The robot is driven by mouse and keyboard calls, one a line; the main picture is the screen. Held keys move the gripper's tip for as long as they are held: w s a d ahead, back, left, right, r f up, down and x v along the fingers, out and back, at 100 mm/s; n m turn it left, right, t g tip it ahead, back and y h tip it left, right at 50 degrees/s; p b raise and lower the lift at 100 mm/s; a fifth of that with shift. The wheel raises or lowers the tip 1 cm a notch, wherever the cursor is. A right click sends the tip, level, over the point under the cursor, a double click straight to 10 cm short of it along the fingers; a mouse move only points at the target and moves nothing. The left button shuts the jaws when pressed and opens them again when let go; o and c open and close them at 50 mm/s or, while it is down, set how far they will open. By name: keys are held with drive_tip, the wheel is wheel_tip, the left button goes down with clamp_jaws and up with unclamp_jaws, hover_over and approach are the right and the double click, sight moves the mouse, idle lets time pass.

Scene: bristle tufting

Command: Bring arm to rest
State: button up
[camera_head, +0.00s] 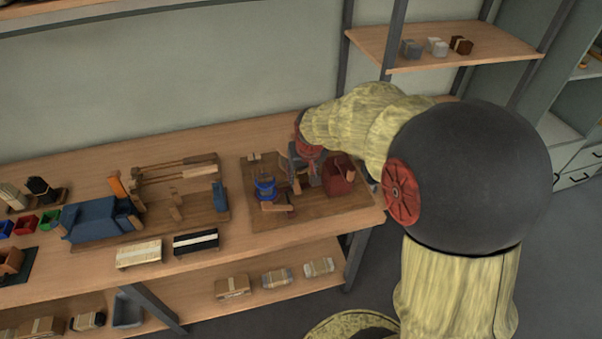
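My arm (370,118), in a pale yellow sleeve with a large dark ball joint, reaches from the right over the workbench (330,228). Its end points down above the brown board (254,216) at the bench's right end. My gripper (300,182) is small and dark here, among the things on that board. A blue round part (265,188) is just left of it and a dark red box (338,176) just right. The fingertips blend into these things, so I cannot tell whether they are open, shut or touching anything.
A blue block-like fixture (98,220) and wooden bars (178,170) stand left of the board. Two bristle bundles (139,253) lie at the front edge. A lower shelf (185,292) holds wrapped bundles. An upper shelf (430,53) is behind my arm. Floor at right is clear.

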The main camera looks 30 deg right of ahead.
drive_tip(key=s+a+r+n, duration=0.1)
drive_tip(key=s+a+r, duration=0.3)
drive_tip(key=s, duration=0.3)
drive_tip(key=s+a+r+n+t, duration=0.1)
drive_tip(key=s+a+r, duration=0.4)
drive_tip(key=s, duration=0.3)
drive_tip(key=s+a+r+n+y, duration=0.1)
drive_tip(key=s+a+r, duration=0.4)
drive_tip(key=s, duration=0.3)
drive_tip(key=shift+a, duration=0.55)
drive_tip(key=shift+d+r, duration=0.1)
